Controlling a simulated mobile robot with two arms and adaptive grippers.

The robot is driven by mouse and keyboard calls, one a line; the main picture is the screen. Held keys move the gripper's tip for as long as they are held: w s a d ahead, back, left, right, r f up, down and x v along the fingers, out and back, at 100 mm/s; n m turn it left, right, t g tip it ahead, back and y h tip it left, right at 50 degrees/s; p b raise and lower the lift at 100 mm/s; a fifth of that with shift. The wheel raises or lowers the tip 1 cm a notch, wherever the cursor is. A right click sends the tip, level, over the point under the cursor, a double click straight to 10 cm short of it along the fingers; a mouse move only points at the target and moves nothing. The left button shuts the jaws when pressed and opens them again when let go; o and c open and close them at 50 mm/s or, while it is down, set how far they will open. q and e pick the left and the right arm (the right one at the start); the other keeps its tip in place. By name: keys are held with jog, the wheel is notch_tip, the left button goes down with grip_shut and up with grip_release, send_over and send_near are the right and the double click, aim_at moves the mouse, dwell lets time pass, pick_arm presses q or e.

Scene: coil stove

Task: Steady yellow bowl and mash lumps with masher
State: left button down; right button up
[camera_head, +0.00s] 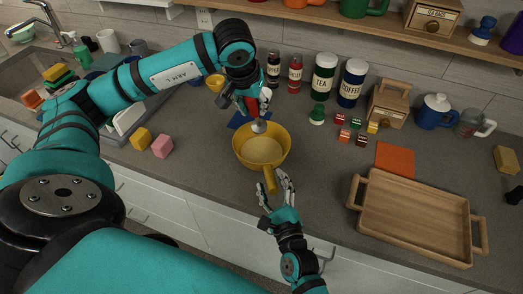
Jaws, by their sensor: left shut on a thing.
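The yellow bowl (275,139) stands upright near the counter's front edge, with its handle (270,180) pointing toward me. My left gripper (255,104) is above the bowl's far rim, shut on the masher. The masher's red handle (251,106) shows between the fingers, and its pale lower end (259,126) is over the far inside of the bowl. My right gripper (274,187) is at the tip of the bowl's handle with its fingers spread apart; I cannot tell whether they touch it. No separate lumps can be made out inside the bowl.
A wooden tray (410,232) lies at the right, beside an orange mat (395,158). Small coloured jars and canisters (324,76) stand behind the bowl. Bare counter lies between the bowl and tray.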

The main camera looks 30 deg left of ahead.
jog(key=shift+d, duration=0.1)
jog(key=v, duration=1.2)
